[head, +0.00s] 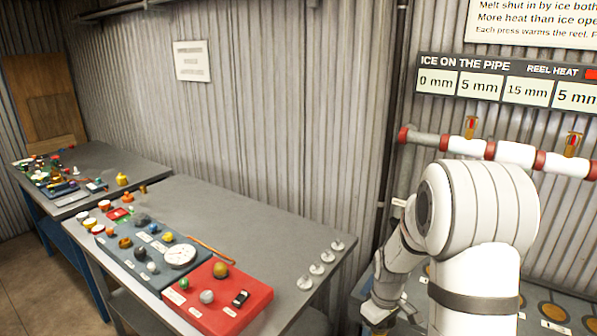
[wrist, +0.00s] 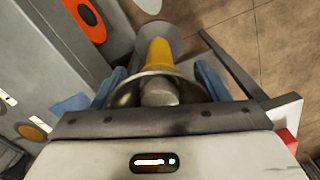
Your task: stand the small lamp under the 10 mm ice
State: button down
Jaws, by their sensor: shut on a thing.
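In the wrist view my gripper (wrist: 155,88) has its blue fingers on both sides of a small lamp (wrist: 158,54) with a yellow body and a flared metal rim, and it is shut on it. In the head view my arm hides much of the right side, and I cannot make out the lamp there. The ice panel (head: 500,82) reads 0 mm, 5 mm, 15 mm and 5 mm from left to right; its right end is cut off. No 10 mm reading shows. Below it runs the pipe (head: 467,145) with thick white sleeves of ice (head: 515,153) between red bands.
A bench with round orange discs (head: 553,312) lies under the pipe, partly behind my arm. A grey table (head: 230,205) at left holds a red tray (head: 240,312), a blue-grey mat and many small items. Another cluttered table (head: 110,160) stands farther back. Brown floor shows in the wrist view.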

jog(key=w+a+f+m, duration=0.1)
jog(key=a+f+m, duration=0.4)
jog(key=f+m, duration=0.1)
jog(key=shift+w+f+m, duration=0.35)
jog(key=shift+w+m, duration=0.05)
jog(key=shift+m, duration=0.1)
